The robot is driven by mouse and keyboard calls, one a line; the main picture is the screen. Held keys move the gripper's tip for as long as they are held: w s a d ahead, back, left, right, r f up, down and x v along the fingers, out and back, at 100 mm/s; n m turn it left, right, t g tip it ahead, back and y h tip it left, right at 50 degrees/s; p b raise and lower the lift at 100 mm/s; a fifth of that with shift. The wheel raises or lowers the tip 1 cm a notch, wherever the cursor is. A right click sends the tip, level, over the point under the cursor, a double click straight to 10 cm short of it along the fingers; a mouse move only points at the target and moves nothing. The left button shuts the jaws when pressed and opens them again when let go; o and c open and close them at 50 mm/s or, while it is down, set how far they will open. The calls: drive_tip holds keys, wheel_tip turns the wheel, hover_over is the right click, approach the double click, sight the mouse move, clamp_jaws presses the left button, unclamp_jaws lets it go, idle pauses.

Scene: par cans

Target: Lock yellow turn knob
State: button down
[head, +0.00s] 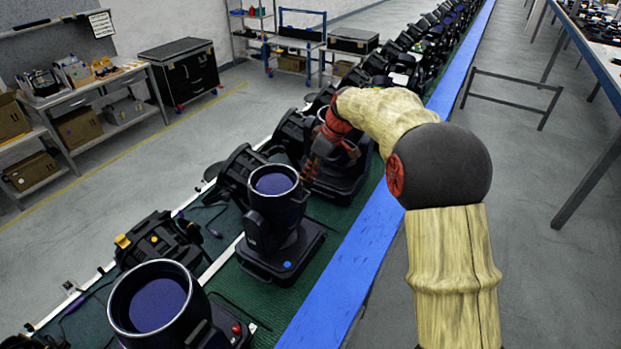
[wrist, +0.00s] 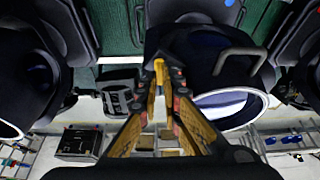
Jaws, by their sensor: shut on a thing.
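In the wrist view, a small yellow turn knob (wrist: 160,70) sits on the side of a dark stage light (wrist: 213,45). My gripper (wrist: 161,84) has its two fingertips close together around the knob, shut on it. The fingers partly cover the knob, so its exact turn angle cannot be told. In the head view, my gripper (head: 312,168) reaches down beside a black stage light (head: 345,178) in the row. The held knob is hidden there by my gripper and arm.
Nearby stands a light with a blue knob (head: 287,265); a nearer one has a red knob (head: 236,328). Another yellow knob (head: 122,241) shows at lower left. More lights crowd both sides. A blue table edge (head: 345,270) borders open grey floor.

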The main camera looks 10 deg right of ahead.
drive_tip(key=n+g, duration=0.1)
drive_tip(key=n, duration=0.1)
drive_tip(key=n+g+y, duration=0.1)
drive_tip(key=n, duration=0.2)
drive_tip(key=shift+w+d+n, duration=0.1)
drive_tip(key=shift+w+n, duration=0.1)
drive_tip(key=shift+n, duration=0.1)
drive_tip(key=n+g+p, duration=0.1)
drive_tip(key=n, duration=0.3)
drive_tip(key=shift+n+g, duration=0.4)
drive_tip(key=c, duration=2)
unclamp_jaws()
drive_tip(key=shift+w+r, duration=0.1)
drive_tip(key=v, duration=1.1)
drive_tip(key=shift+w+d+r, duration=0.1)
drive_tip(key=shift+d+r, duration=0.1)
drive_tip(key=shift+r, duration=0.15)
